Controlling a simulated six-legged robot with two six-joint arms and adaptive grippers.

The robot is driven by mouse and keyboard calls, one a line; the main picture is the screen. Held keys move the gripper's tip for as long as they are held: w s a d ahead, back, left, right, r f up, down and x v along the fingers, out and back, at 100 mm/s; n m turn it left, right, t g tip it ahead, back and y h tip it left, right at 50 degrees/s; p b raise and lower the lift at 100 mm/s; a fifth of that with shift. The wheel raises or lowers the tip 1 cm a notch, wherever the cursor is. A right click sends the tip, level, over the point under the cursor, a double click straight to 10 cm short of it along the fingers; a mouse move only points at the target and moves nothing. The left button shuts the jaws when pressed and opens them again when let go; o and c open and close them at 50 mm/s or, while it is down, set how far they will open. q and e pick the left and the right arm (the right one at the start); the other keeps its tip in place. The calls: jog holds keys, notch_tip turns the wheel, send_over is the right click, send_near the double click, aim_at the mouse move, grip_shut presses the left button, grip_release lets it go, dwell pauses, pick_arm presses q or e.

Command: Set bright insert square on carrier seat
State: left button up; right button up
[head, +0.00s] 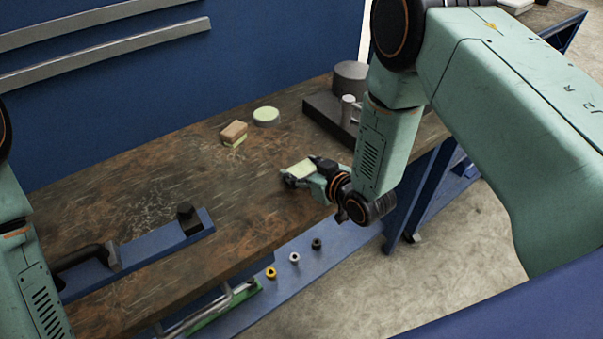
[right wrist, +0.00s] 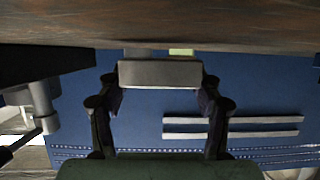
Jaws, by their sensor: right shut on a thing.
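My right gripper (head: 297,179) is shut on a small flat piece with a pale yellow-green top (head: 301,168), likely the bright insert. It holds the piece near the front edge of the wooden bench. In the right wrist view, the fingers (right wrist: 160,88) grip the sides of a grey block face (right wrist: 160,73). I cannot tell from these views whether the piece touches the bench. A tan block with a yellow-green lower part (head: 233,133) and a round pale-green-topped disc (head: 265,116) lie farther back. I cannot clearly identify the carrier seat.
A dark base (head: 326,115) with a post and round drum (head: 350,76) stands behind the right gripper. A blue bar (head: 150,248) with black fittings lies at the bench's front left. Several small rings rest on the lower blue shelf (head: 330,258). The middle of the bench (head: 180,170) is clear.

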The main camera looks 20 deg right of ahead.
aim_at(306, 177)
jog(key=shift+w+f, duration=0.15)
jog(key=shift+f, duration=0.5)
jog(key=shift+f, duration=0.1)
jog(key=o, duration=1.7)
jog(key=shift+f, duration=0.1)
jog(key=shift+v, duration=4)
jog(key=shift+a, duration=0.2)
jog(key=x, duration=0.7)
jog(key=shift+w+d+f, duration=0.1)
jog(key=shift+w+f, duration=0.1)
jog(key=shift+w+r, duration=0.15)
jog(key=shift+r, duration=0.8)
